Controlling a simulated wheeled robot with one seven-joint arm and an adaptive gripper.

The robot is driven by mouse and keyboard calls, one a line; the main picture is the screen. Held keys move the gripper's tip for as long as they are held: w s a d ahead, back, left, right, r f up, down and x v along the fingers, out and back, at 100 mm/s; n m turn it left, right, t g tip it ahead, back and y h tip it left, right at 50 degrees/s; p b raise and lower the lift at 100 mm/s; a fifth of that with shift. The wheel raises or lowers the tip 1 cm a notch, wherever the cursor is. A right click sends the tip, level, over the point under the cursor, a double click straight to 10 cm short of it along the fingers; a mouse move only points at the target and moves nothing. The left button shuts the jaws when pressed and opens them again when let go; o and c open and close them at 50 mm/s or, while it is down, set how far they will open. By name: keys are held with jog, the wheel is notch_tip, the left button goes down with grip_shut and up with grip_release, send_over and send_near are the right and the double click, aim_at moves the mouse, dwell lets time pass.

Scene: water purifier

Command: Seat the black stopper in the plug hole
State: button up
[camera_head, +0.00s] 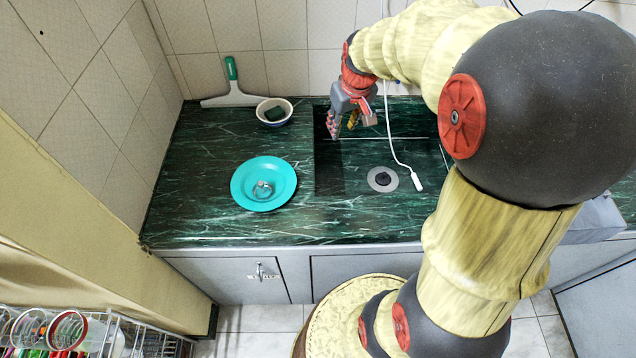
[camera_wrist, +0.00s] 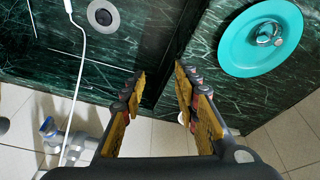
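A round grey metal drain ring (camera_head: 371,185) lies in the floor of the dark green sink, and it also shows in the wrist view (camera_wrist: 117,18). A black round piece (camera_head: 384,179) that looks like the stopper is in its middle; it also shows in the wrist view (camera_wrist: 103,17). I cannot tell whether it is fully seated. My gripper (camera_head: 343,122) is above the back left part of the sink, behind and left of the drain and apart from it. In the wrist view its fingers (camera_wrist: 161,80) are apart with nothing between them.
A teal plate (camera_head: 247,199) with a shiny metal item (camera_head: 262,190) is on the counter left of the sink. A white cable (camera_head: 394,145) ends beside the drain's right. A bowl (camera_head: 283,117) with a dark sponge and a squeegee (camera_head: 232,95) stand at the back left.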

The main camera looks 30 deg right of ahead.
jog(key=s+a+r, duration=0.3)
jog(key=s+a, duration=0.3)
jog(key=s+a+r+n+t, duration=0.1)
jog(key=s+a+r, duration=0.2)
jog(key=s+a, duration=0.3)
jog(key=s+a+r+t, duration=0.1)
jog(key=s+a+r, duration=0.3)
jog(key=s+a, duration=0.2)
jog(key=shift+s+a+y, duration=0.35)
jog(key=shift+s+y, duration=0.05)
jog(key=shift+s, duration=0.05)
jog(key=shift+d, duration=0.15)
